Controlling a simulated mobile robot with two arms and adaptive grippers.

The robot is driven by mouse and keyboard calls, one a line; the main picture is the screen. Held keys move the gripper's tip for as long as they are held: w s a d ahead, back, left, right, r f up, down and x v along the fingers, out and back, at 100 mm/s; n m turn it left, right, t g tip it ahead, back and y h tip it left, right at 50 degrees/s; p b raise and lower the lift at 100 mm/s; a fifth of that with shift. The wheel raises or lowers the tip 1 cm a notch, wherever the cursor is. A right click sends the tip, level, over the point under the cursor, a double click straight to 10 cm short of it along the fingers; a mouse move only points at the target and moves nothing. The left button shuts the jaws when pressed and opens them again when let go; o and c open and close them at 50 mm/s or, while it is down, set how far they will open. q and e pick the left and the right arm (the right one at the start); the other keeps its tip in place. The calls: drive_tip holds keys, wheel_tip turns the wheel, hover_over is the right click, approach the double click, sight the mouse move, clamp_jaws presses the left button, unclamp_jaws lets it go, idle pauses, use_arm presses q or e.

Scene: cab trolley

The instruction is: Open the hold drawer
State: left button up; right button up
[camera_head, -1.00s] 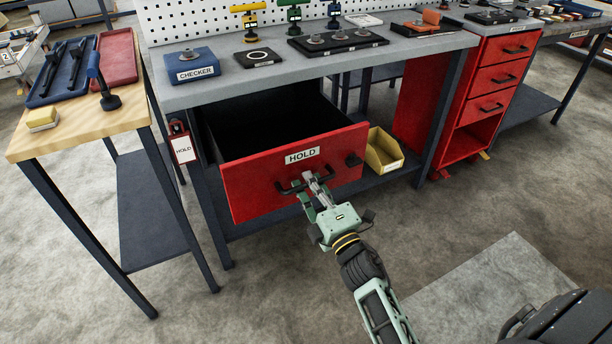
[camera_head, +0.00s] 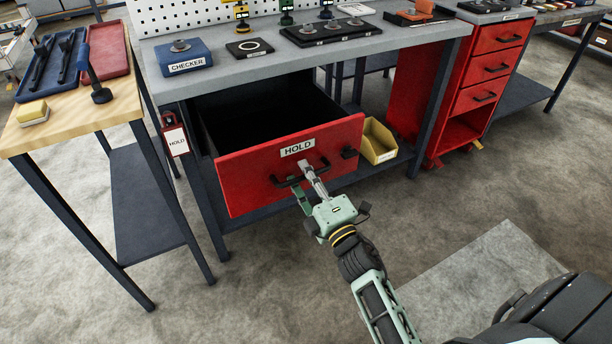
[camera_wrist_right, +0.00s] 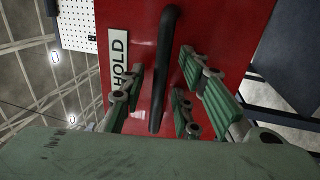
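The red hold drawer (camera_head: 245,180), labelled HOLD, is pulled out from under the grey workbench. Its dark inside shows and looks empty where visible. Its black bar handle (camera_head: 285,181) is on the front; the handle also shows in the right wrist view (camera_wrist_right: 166,60). My left gripper is not in view.
A yellow bin (camera_head: 378,142) stands on the lower shelf right of the drawer. A red HOLD tag (camera_head: 175,138) hangs by the left bench leg. A wooden-topped side table (camera_head: 70,125) stands left. A red drawer cabinet (camera_head: 485,75) stands right. Floor before the drawer is clear.

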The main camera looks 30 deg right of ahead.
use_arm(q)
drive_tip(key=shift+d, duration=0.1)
use_arm(e)
drive_tip(key=s+f, duration=0.2)
drive_tip(key=s, duration=0.9)
drive_tip(key=shift+s+d+f, duration=0.2)
drive_tip(key=shift+s, duration=0.2)
